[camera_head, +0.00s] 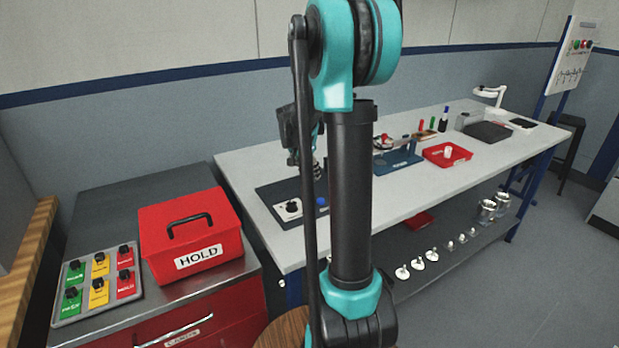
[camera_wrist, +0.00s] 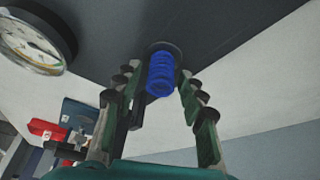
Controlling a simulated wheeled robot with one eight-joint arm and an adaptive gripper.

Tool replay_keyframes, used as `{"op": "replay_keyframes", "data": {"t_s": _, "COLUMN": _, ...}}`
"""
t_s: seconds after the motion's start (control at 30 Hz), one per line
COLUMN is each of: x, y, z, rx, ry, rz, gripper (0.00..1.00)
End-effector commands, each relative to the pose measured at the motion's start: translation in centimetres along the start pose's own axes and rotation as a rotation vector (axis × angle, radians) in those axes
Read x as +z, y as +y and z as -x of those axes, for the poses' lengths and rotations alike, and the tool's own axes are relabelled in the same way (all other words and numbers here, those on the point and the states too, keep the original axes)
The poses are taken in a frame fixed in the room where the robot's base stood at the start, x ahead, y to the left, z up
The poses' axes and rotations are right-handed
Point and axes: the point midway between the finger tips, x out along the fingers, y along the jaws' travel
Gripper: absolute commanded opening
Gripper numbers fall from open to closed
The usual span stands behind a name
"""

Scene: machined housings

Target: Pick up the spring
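The blue spring (camera_wrist: 160,75) stands on a dark mat (camera_wrist: 110,30) in the wrist view. It also shows as a small blue spot (camera_head: 321,202) on the mat in the head view. My gripper (camera_wrist: 158,86) is open, its fingers on either side of the spring with a gap on both sides. In the head view my gripper (camera_head: 317,172) is partly hidden behind my own arm, above the mat.
A round dial gauge (camera_wrist: 35,40) lies near the spring on the mat. Further right on the bench (camera_head: 400,205) are a blue tray (camera_head: 397,163) and a red tray (camera_head: 459,159). A red HOLD box (camera_head: 185,230) stands on the left cabinet.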

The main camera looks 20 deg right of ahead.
Motion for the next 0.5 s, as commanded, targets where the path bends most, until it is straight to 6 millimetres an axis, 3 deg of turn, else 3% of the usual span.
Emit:
{"op": "replay_keyframes", "data": {"t_s": 0.03, "x": 0.0, "y": 0.0, "z": 0.01, "rx": 0.0, "ry": 0.0, "rz": 0.0, "gripper": 0.31}}
{"op": "replay_keyframes", "data": {"t_s": 0.3, "x": 0.0, "y": 0.01, "z": 0.02, "rx": 0.0, "ry": 0.0, "rz": 0.0, "gripper": 0.0}}
{"op": "replay_keyframes", "data": {"t_s": 0.5, "x": 0.0, "y": 0.01, "z": 0.03, "rx": 0.0, "ry": 0.0, "rz": 0.0, "gripper": 0.0}}
